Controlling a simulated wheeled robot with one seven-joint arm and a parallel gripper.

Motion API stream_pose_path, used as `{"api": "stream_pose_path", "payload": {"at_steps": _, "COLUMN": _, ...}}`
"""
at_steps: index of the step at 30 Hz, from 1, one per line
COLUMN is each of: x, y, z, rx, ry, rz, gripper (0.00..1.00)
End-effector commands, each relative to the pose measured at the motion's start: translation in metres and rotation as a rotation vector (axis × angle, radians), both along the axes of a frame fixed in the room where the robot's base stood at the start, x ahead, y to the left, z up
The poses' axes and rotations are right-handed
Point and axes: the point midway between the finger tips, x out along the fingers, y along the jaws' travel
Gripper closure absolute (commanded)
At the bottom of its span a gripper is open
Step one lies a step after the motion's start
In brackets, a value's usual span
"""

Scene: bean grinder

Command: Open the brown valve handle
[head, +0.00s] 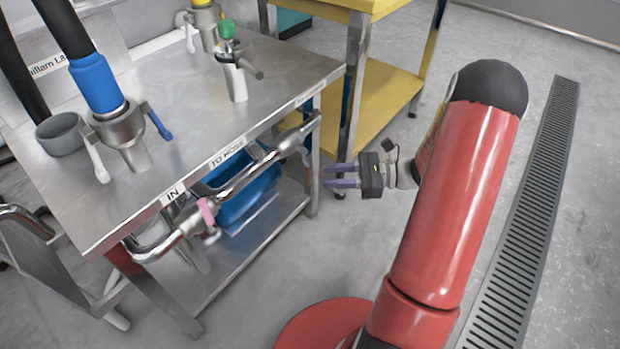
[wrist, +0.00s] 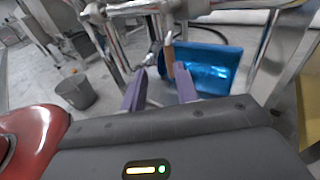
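A small tan-brown handle (wrist: 169,55) hangs near the pipework in the wrist view, close to my fingertips; I take it to be the brown valve handle. I cannot make it out in the head view. My gripper (head: 328,176) has two purple fingers apart, with nothing seen between them in the head view. It points left toward the pipe under the table's right edge, apart from it in that view. In the wrist view my gripper (wrist: 160,72) has its fingertips just below the handle's lower end; contact cannot be told.
The steel table (head: 182,98) carries several valves and hoses. A pipe (head: 240,180) with a pink handle (head: 207,211) runs along its front. A blue bin (head: 250,203) sits on the lower shelf. A yellow cart (head: 385,95) stands behind my gripper. A grey bucket (wrist: 75,90) stands at left.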

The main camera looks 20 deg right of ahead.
Motion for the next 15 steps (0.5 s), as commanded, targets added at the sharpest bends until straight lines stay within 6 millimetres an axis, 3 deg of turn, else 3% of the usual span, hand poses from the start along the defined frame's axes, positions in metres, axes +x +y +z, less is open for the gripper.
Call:
{"api": "stream_pose_path", "payload": {"at_steps": 3, "x": 0.006, "y": -0.010, "z": -0.010, "rx": 0.061, "ry": 0.022, "rz": -0.052, "gripper": 0.69}}
{"api": "stream_pose_path", "payload": {"at_steps": 6, "x": 0.009, "y": -0.009, "z": -0.012, "rx": 0.078, "ry": 0.027, "rz": -0.065, "gripper": 0.69}}
{"api": "stream_pose_path", "payload": {"at_steps": 15, "x": 0.024, "y": 0.035, "z": -0.012, "rx": 0.076, "ry": 0.025, "rz": -0.061, "gripper": 0.69}}
